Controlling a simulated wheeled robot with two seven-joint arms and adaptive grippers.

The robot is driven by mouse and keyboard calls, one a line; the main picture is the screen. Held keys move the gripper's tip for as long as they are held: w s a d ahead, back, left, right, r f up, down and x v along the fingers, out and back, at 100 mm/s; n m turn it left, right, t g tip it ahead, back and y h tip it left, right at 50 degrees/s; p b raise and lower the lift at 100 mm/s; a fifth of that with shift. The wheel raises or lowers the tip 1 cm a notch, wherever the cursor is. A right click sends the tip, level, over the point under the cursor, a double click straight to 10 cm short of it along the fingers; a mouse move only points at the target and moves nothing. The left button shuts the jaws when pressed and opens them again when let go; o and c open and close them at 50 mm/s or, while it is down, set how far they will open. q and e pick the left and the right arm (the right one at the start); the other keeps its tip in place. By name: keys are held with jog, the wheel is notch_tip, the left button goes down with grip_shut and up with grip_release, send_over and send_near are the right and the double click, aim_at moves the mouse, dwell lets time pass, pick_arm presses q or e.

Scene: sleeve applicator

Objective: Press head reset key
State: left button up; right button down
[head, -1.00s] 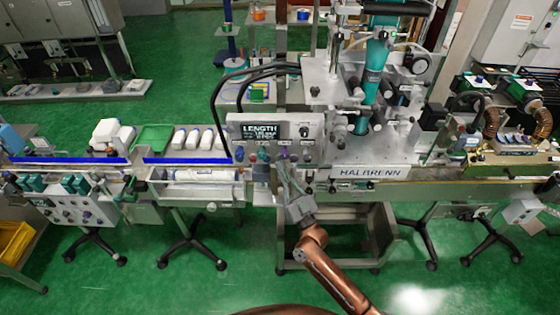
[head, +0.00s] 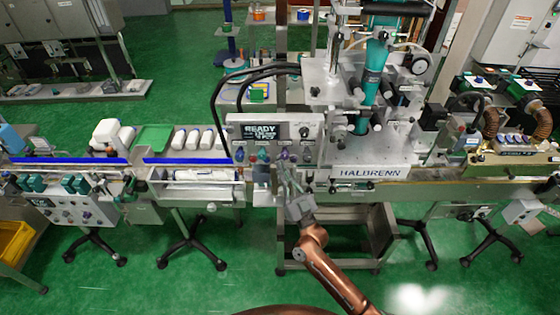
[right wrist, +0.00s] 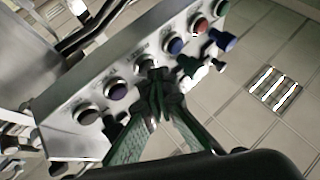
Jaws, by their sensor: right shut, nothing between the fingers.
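The control panel (head: 232,132) of the machine faces me, with a lit display (head: 264,132) that reads READY on its top line. A row of round keys runs along the panel; their labels are too small to read, so I cannot tell which is the head reset key. My right gripper (head: 281,167) is shut and empty, just in front of the panel's lower edge. In the right wrist view its fingertips (right wrist: 152,82) are at one key in the row, between a dark purple key (right wrist: 118,91) and a blue key (right wrist: 175,45). Whether they touch it I cannot tell. My left gripper is out of view.
A red key (right wrist: 200,26) sits farther along the row, and knobs (right wrist: 222,40) stick out below it. The HALBRENN machine bed (head: 370,172) extends to the right. A conveyor (head: 195,190) with white bottles is on the left. Green floor in front is partly clear.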

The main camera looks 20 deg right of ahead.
jog(key=shift+s+a+p, duration=0.2)
jog(key=shift+s+p, duration=0.1)
jog(key=shift+s, duration=0.45)
jog(key=s+p, duration=0.1)
jog(key=s, duration=0.1)
jog(key=s+a, duration=0.1)
jog(key=s, duration=0.1)
jog(key=shift+s+a+p, duration=0.2)
jog(key=shift+s+p, duration=0.15)
jog(key=shift+p, duration=0.05)
dwell(0.4)
